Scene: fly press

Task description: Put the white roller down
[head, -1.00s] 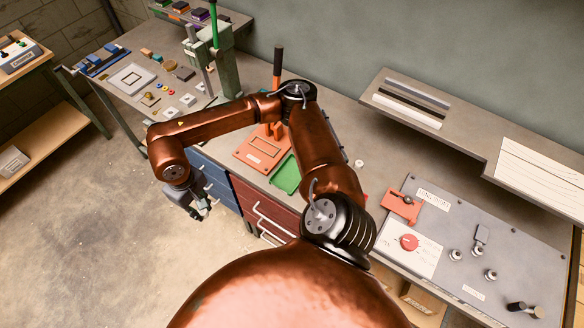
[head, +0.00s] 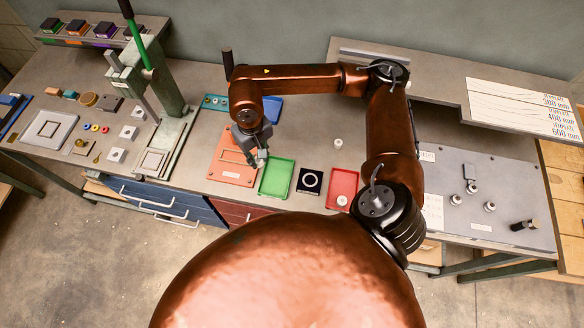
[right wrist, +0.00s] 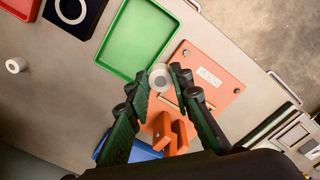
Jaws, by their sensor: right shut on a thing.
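My right gripper (head: 258,160) hangs above the bench, over the right part of the orange-red base plate near the green tray (head: 276,178). In the right wrist view its fingertips (right wrist: 165,78) are shut on a small white roller (right wrist: 160,76) with a grey centre. The roller's height above the surface is hard to tell. Another white roller (head: 338,143) stands on bare bench, also in the right wrist view (right wrist: 15,65). One more whitish round piece (head: 342,201) lies in the red tray (head: 354,190). My left gripper is not in view.
A black square with a white ring (head: 310,181) lies between the green and red trays. The orange-red press (head: 226,160) and a blue tray (head: 272,108) are close to the gripper. A grey-green fly press (head: 150,80) stands left. Bare bench lies behind the trays.

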